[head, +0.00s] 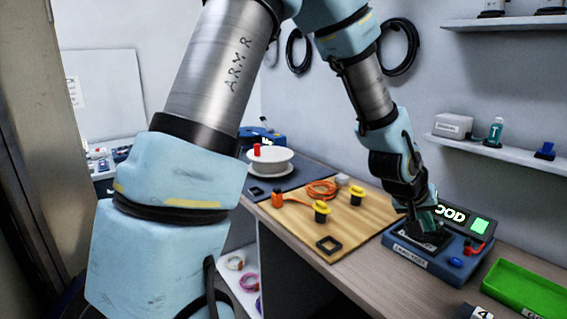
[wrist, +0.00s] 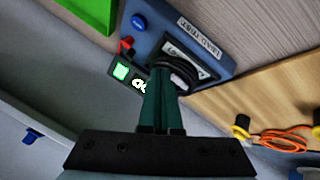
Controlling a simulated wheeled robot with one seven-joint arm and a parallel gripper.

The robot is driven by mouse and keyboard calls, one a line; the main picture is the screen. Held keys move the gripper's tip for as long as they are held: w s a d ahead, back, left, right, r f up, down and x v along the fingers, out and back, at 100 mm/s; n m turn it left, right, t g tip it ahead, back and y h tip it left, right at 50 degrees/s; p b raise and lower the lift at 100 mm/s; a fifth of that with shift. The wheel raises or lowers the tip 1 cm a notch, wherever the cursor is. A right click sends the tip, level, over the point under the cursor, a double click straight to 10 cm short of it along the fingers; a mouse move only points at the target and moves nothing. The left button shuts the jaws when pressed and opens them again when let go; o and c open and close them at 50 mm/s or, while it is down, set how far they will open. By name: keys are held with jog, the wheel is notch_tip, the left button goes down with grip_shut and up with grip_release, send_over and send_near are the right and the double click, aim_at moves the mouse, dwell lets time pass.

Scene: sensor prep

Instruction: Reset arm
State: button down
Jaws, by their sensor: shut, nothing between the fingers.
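My gripper (head: 418,222) is shut and empty, pointing down close over the blue lead tester (head: 447,270). In the wrist view its green fingers (wrist: 164,78) are together, with their tips at the tester's dark middle. A dark looped part (wrist: 184,72) shows just beyond the tips; I cannot tell if they touch it. The tester's display (head: 452,215) shows bright letters that look like "GOOD", partly hidden by the gripper, and a lit green square.
A green tray (head: 528,292) stands right of the tester. A white spool (head: 270,160) stands farther back. Wall shelves (head: 490,150) are at right.

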jog(key=w+a+n+y, duration=0.1)
jog(key=w+a+y, duration=0.15)
jog(key=a, duration=0.95)
jog(key=w+a+n+y, duration=0.15)
jog(key=w+a, duration=0.25)
jog(key=a, duration=0.9)
jog(key=s+a+n+g+y, duration=0.1)
jog(key=s+a, duration=0.5)
jog(key=a, duration=1.1)
jog(key=shift+s+r+n+y, duration=0.15)
jog(key=shift+r+n+y, duration=0.3)
jog(key=shift+y, duration=0.65)
